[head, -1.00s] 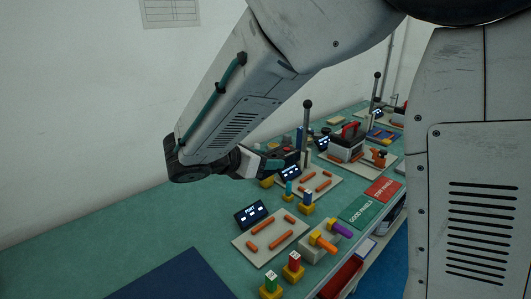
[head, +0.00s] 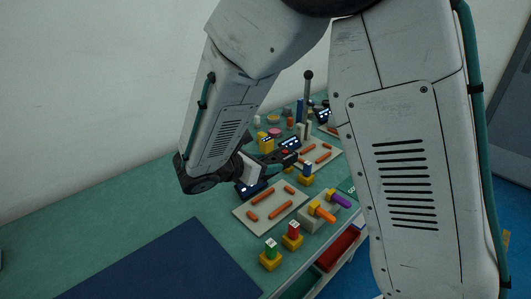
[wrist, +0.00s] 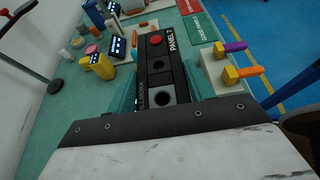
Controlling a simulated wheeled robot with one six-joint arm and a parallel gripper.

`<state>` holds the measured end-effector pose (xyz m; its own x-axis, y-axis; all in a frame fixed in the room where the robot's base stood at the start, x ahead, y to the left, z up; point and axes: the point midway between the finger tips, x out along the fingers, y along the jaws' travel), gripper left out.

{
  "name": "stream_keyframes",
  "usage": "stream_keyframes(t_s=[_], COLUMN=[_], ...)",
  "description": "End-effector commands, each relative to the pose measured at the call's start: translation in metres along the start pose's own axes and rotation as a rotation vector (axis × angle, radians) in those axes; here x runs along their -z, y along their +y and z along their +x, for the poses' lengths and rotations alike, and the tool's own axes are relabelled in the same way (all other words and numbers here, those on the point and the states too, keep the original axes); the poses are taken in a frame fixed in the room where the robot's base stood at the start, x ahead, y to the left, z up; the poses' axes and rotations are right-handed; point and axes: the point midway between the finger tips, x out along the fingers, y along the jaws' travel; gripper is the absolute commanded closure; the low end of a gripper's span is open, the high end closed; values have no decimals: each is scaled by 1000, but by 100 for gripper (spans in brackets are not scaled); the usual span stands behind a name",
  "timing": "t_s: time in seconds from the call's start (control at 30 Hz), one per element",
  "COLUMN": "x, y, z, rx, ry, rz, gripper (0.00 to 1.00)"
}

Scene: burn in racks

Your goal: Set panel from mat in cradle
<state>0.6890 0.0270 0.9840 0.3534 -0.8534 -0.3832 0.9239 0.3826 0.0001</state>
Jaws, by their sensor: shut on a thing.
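My gripper (head: 262,166) is shut on a dark panel (wrist: 160,72) with a red button, round holes and white lettering. The panel fills the middle of the wrist view between the teal fingers; in the head view its dark body and red button (head: 285,152) show at the gripper's end. The panel is held above the bench, near the beige plates with orange bars, which look like cradles: a near one (head: 270,208) and a far one (head: 326,154). Its exact height over them cannot be told. A navy mat (head: 170,265) lies at the front left, its visible part bare.
A beige block (head: 312,220) with purple and orange plugs stands right of the near plate. Yellow-based green (head: 270,254) and red (head: 293,235) parts stand in front. The bench's left is clear.

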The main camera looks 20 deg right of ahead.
Motion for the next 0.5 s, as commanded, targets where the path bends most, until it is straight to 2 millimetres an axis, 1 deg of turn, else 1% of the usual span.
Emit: stream_keyframes(t_s=[0.1,0.5], x=[12,49], y=[0,0], z=[5,20], rx=[1,0], ry=[-1,-1], rz=[-3,-3], gripper=[76,76])
